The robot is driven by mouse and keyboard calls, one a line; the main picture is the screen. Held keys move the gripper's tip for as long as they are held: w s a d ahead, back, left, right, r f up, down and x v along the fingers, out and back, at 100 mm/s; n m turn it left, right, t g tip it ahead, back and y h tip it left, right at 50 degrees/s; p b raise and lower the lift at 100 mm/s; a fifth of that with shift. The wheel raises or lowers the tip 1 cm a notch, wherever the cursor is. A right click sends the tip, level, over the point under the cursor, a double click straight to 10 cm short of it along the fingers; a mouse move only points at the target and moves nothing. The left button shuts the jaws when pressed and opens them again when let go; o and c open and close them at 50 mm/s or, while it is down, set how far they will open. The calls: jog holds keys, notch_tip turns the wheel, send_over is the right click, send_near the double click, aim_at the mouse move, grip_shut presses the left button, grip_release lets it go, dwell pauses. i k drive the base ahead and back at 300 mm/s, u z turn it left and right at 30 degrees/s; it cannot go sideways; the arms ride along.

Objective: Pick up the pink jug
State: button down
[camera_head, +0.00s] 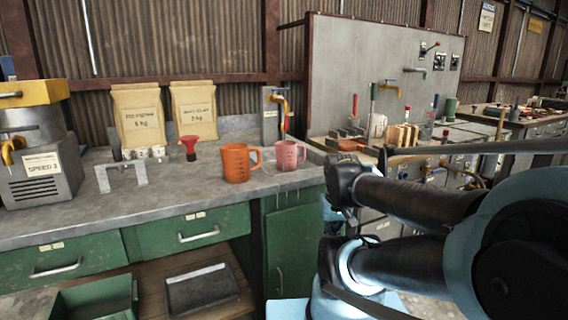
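The pink jug (287,156) stands upright on the grey worktop, near the worktop's right end. I cannot make out my gripper's fingers anywhere in this view. Nothing covers the pink jug's body.
The worktop (190,192) has bare room in front of the jugs. A red funnel (190,147) on a small stand and two paper bags (138,115) are left. A machine (40,150) stands far left. Green drawers (200,232) are below.

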aim_at(285, 150)
jog(key=z, duration=1.8)
jog(key=k, duration=0.65)
jog(key=u, duration=0.95)
jog(key=i, duration=0.95)
